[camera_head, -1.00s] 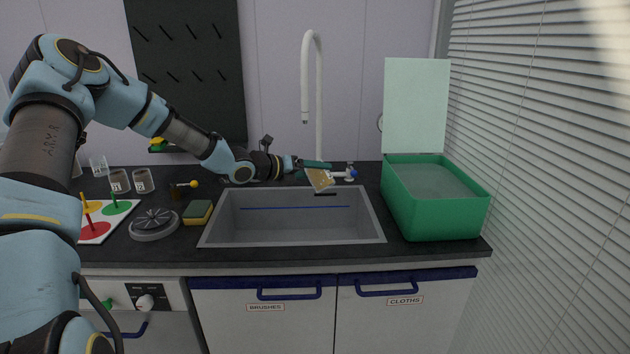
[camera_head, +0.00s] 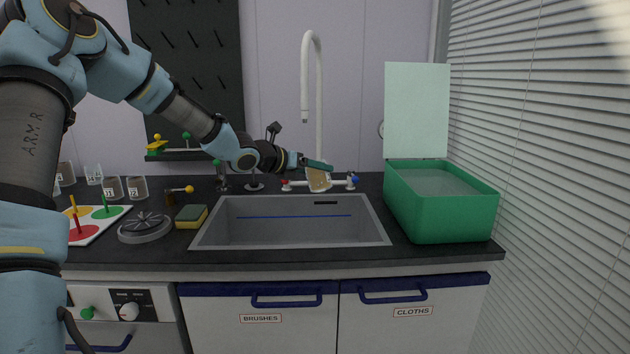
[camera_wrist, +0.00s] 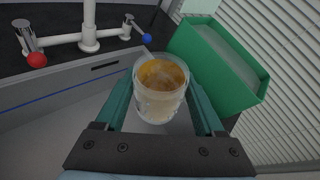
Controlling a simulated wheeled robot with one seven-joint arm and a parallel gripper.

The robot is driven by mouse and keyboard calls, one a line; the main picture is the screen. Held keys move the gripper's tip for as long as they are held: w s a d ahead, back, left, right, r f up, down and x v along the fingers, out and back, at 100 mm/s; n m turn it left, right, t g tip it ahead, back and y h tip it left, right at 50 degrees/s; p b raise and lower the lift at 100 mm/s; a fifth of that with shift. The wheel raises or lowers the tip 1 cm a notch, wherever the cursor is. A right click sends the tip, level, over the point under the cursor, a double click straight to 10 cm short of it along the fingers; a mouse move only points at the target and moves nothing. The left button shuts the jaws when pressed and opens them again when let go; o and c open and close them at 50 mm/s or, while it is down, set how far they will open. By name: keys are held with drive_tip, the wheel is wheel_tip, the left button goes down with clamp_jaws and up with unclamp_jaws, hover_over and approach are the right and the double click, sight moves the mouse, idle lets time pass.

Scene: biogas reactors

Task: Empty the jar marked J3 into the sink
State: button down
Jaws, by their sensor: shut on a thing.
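My gripper (camera_head: 318,168) is shut on a clear glass jar (camera_head: 319,181) with tan-brown contents. I see no readable mark on this jar. In the wrist view the jar (camera_wrist: 160,92) sits between the two green fingers, its open mouth showing and brown matter inside. In the head view it is tilted slightly and held above the back right part of the sink. The grey sink (camera_head: 213,237) is set in the dark counter, and its visible floor looks bare apart from a blue line along the back.
A white tap (camera_head: 306,80) with red and blue knobs stands close behind the jar. A green open-lidded box (camera_head: 450,217) is right of the sink. Left are a sponge (camera_head: 191,217), a round grey device (camera_head: 145,228) and jars marked J1 (camera_head: 112,189) and J2 (camera_head: 137,189).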

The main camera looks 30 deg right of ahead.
drive_tip(key=shift+m+t+y+b, duration=0.5)
drive_tip(key=shift+m+b, duration=0.6)
drive_tip(key=shift+b, duration=2.45)
drive_tip(key=shift+r+t+b, duration=0.3)
drive_tip(key=shift+b, duration=0.15)
drive_tip(key=shift+s+m, duration=0.1)
drive_tip(key=shift+m, duration=0.2)
